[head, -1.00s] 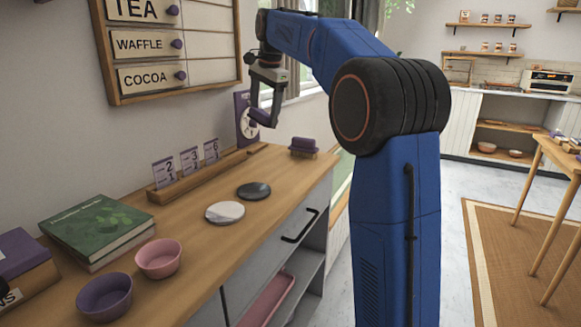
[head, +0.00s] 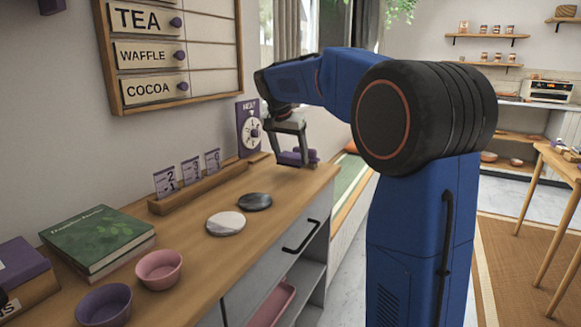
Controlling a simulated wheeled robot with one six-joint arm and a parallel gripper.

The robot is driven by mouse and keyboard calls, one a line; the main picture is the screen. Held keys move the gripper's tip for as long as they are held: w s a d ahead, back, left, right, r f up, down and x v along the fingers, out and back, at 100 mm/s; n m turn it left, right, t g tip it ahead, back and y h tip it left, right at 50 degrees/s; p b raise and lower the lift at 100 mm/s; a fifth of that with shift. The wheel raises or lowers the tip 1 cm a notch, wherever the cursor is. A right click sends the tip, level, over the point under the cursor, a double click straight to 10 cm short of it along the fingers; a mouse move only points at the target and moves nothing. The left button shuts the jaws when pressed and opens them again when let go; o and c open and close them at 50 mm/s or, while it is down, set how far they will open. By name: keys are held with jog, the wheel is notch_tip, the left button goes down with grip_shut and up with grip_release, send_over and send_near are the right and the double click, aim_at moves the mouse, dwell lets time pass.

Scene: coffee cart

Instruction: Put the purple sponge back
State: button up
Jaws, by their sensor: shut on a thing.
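The purple sponge (head: 288,158) is low over the far end of the wooden counter, between the fingers of my gripper (head: 290,150). My gripper points down and is shut on the sponge. Right at the sponge is a small purple block-like piece or holder (head: 308,156) on the counter. The two overlap in the view, so I cannot tell whether the sponge touches it, rests in it or is just in front of it.
A purple dial stand (head: 250,128) is close left of my gripper. A wooden rail (head: 200,187) holds number cards. A dark disc (head: 255,201) and a white disc (head: 226,223) lie on the counter, with bowls (head: 158,268) and a green book (head: 97,237) nearer.

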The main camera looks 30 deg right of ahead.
aim_at(290, 165)
jog(key=shift+f, duration=2)
jog(key=shift+f, duration=0.1)
jog(key=o, duration=0.9)
jog(key=v, duration=1.2)
jog(key=shift+d, duration=0.1)
